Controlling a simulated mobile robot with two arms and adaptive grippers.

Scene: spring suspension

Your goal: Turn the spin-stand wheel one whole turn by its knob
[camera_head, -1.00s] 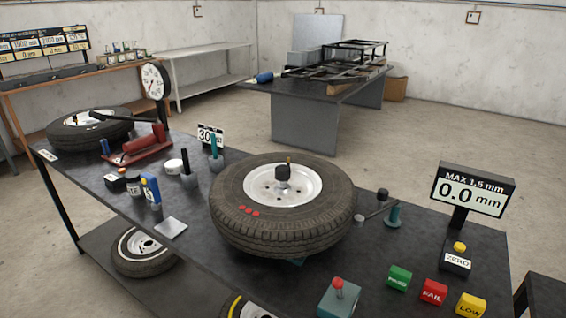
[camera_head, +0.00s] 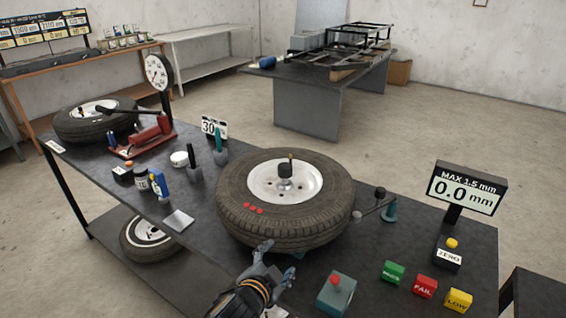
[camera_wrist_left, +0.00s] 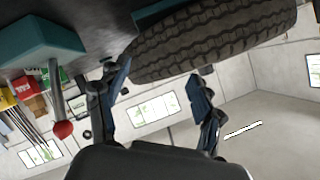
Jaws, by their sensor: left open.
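The spin-stand wheel (camera_head: 240,218) lies flat on its stand on the dark bench, with a white rim and three red dots on its near-left sidewall. A dark knob (camera_head: 285,170) with a brownish top stands at the hub. My left gripper (camera_head: 281,258) is open and empty in front of the wheel's near edge, low and apart from the knob. In the left wrist view the tyre tread (camera_wrist_left: 215,42) fills the top, beyond the two spread fingers (camera_wrist_left: 160,105). My right gripper is not in view.
A teal box with a red ball lever (camera_head: 335,292) stands right of my left gripper. Green, red and yellow blocks (camera_head: 425,286) and the 0.0 mm display (camera_head: 465,190) are at the right. Bottles and small tools (camera_head: 150,182) stand left of the wheel.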

